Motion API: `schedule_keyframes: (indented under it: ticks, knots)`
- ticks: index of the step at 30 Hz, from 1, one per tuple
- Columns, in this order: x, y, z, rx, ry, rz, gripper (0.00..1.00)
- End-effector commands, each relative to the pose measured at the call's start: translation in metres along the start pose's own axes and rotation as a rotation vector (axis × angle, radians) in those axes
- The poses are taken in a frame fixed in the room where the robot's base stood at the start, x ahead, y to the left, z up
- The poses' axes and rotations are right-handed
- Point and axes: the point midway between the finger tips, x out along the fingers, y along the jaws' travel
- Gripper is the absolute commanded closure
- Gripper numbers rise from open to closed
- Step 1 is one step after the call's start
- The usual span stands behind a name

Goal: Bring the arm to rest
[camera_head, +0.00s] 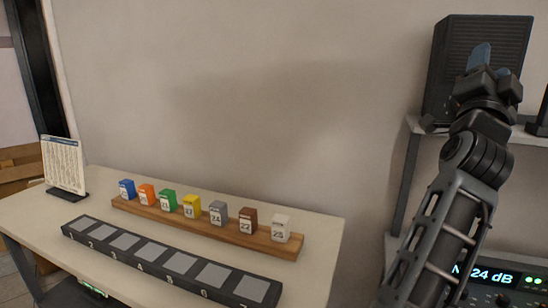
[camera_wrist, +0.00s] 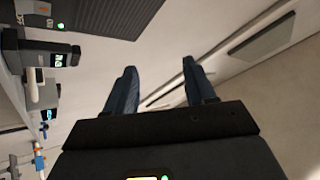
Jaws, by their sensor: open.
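My gripper (camera_wrist: 160,85) is open and empty in the wrist view, its two blue fingers spread apart with only wall and room surfaces beyond them. In the head view my gripper (camera_head: 480,55) is raised at the upper right, in front of a dark speaker-like box (camera_head: 443,70). My arm reaches up from the lower right, bent at the wrist. It is well to the right of the table (camera_head: 325,235) and touches nothing on it. Whether it touches the box cannot be told.
A wooden rack (camera_head: 205,228) holds a row of coloured numbered blocks on the table. A dark numbered strip (camera_head: 165,262) with grey pads lies in front. A printed card (camera_head: 63,165) stands at left. A shelf (camera_head: 408,135) with equipment (camera_head: 510,292) stands behind my arm.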

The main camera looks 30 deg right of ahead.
Motion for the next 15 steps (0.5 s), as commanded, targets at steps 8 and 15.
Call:
schedule_keyframes:
  ticks: [8, 15]
  knots:
    - [-0.059, -0.021, 0.031, -0.216, -0.096, -0.244, 0.45]
    - [-0.13, -0.02, 0.061, -0.357, -0.216, -0.431, 0.45]
